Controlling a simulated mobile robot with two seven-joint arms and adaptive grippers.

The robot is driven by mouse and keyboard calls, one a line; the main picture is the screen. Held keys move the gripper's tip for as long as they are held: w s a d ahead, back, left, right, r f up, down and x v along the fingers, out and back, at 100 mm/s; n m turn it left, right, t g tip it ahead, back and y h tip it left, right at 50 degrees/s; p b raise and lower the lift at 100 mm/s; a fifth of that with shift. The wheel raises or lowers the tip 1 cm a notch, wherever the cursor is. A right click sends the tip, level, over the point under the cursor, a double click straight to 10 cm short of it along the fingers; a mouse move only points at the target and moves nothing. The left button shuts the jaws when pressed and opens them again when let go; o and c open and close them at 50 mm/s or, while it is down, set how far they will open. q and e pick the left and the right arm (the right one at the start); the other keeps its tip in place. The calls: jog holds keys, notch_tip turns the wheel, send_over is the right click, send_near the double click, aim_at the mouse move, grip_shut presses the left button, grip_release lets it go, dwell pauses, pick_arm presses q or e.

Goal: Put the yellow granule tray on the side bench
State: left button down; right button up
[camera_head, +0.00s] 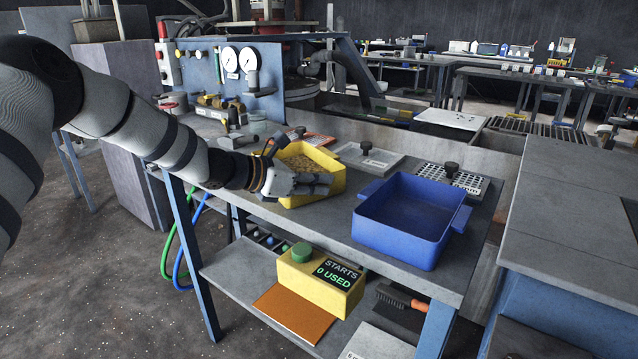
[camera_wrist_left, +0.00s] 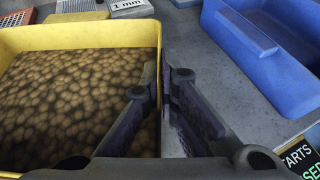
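The yellow granule tray (camera_head: 334,170), filled with brown granules, stands on the grey workbench (camera_head: 385,140). It also fills the left of the left wrist view (camera_wrist_left: 75,38). My left gripper (camera_head: 322,184) is at the tray's near wall in the head view. In the left wrist view its fingers (camera_wrist_left: 162,85) come close together at the tray's rim, one on the granule side and one outside. They appear shut on the wall, though the contact is partly hidden. A grey-topped bench (camera_head: 575,190) with a blue base stands at the right. My right gripper is not in view.
An empty blue tray (camera_head: 405,235) stands right of the yellow one. Screen plates (camera_head: 452,178) and a framed panel (camera_head: 366,158) lie behind. A yellow counter box (camera_head: 318,285) reading "STARTS 0 USED" sits on the lower shelf. A gap separates the workbench from the right bench.

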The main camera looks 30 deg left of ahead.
pick_arm(q)
jog(key=shift+f, duration=0.15)
jog(key=c, duration=1.8)
grip_release()
jog(key=p+v, duration=0.3)
jog(key=v, duration=0.9)
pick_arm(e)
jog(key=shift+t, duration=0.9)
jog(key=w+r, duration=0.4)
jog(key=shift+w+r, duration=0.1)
